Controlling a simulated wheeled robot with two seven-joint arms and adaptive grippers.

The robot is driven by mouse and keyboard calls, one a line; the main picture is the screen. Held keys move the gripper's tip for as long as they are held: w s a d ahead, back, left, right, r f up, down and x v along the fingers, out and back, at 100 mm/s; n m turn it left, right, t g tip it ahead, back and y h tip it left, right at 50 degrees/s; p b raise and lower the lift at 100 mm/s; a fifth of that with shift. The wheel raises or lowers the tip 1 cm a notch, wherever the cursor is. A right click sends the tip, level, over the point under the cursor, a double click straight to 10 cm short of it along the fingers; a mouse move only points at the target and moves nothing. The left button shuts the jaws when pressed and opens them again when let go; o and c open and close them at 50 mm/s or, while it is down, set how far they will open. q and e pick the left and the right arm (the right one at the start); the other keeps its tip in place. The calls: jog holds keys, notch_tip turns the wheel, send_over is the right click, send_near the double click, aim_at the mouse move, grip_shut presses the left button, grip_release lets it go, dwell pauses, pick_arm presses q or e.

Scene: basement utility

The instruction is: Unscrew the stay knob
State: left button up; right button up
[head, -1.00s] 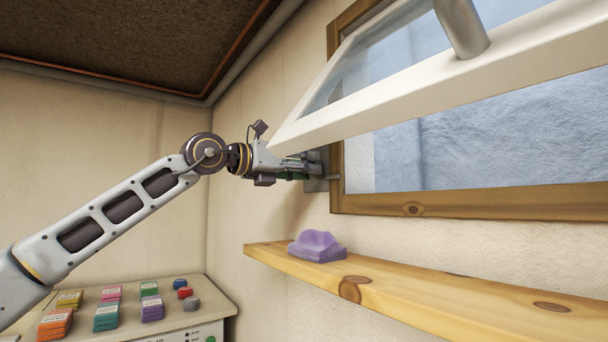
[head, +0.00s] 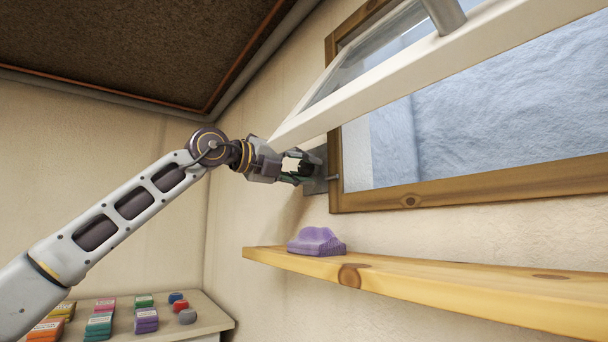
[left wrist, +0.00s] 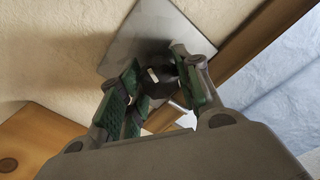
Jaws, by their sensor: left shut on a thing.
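The stay knob (left wrist: 158,84) is a dark, faceted knob in front of a square grey metal plate (left wrist: 150,35) on the wall, beside the window frame. My left gripper (head: 302,168) reaches the plate (head: 316,181) from the left and is shut on the knob. In the left wrist view the green-padded fingers (left wrist: 165,88) stand on either side of the knob and partly hide it. The knob is hard to make out in the head view. My right gripper is in neither view.
A white-framed window sash (head: 400,75) tilts out above my left gripper. The wooden window frame (head: 470,187) is just right of the plate. Below, a wooden shelf (head: 430,285) bears a purple item (head: 316,241). Several coloured packets lie on a cabinet top (head: 205,318) at lower left.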

pick_arm(q)
jog(key=n+b, duration=0.2)
jog(key=n, duration=0.3)
jog(key=shift+n, duration=0.3)
jog(key=shift+n+b, duration=0.65)
jog(key=shift+n, duration=0.45)
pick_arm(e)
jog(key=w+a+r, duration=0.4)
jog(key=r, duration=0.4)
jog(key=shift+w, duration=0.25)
pick_arm(q)
jog(key=shift+r, duration=0.1)
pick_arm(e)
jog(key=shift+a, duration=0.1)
pick_arm(q)
jog(key=o, duration=1)
jog(key=shift+o, duration=0.2)
jog(key=shift+a, duration=0.15)
jog(key=v, duration=1.2)
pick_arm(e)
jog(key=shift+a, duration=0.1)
